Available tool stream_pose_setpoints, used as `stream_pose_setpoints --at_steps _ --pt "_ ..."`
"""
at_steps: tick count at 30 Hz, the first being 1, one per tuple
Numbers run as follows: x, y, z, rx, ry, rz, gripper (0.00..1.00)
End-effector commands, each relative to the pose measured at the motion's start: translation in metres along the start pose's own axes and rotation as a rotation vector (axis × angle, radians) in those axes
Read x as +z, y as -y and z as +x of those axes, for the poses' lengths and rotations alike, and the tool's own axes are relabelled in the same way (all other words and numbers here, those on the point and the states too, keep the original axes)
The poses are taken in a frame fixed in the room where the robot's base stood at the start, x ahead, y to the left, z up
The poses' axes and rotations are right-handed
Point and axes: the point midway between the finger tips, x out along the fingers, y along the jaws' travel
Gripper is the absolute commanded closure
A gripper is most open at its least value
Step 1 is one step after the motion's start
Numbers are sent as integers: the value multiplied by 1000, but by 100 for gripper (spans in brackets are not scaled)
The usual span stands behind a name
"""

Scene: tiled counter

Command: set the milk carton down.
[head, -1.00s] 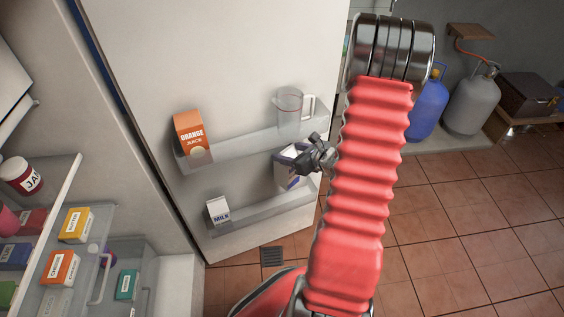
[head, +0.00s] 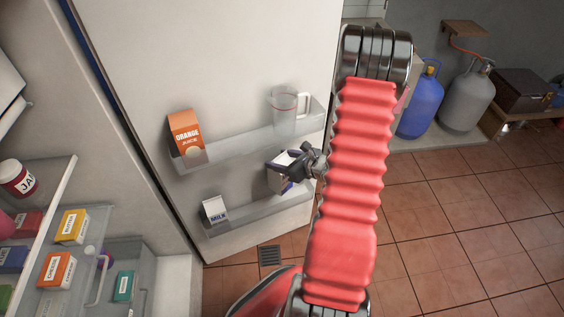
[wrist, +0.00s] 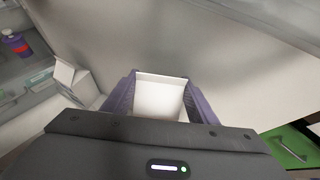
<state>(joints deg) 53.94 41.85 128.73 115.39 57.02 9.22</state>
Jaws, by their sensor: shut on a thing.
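My gripper (head: 299,164) is shut on a white milk carton (head: 279,181) with dark markings, beside the right part of the lower door shelf (head: 262,212). The carton looks tilted in the head view; whether its base touches the shelf I cannot tell. In the wrist view, the purple fingers flank the white carton (wrist: 160,98), and its lower part is hidden by the gripper body. Another milk carton (head: 214,209), labelled MILK, stands at the left end of the same shelf. It shows left of the fingers in the wrist view (wrist: 68,76).
The upper door shelf (head: 235,143) holds an orange juice carton (head: 185,134) and a clear jug (head: 287,108), close above the held carton. Fridge shelves with boxes and a jar (head: 17,178) are at left. The lower shelf shows free room between the two milk cartons.

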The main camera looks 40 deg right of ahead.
Motion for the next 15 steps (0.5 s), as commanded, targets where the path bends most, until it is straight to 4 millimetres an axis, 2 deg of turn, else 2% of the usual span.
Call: stream_pose_setpoints --at_steps 6,15 --pt "-19 5 8 -9 2 4 100" --pt "-22 9 7 -17 3 7 100"
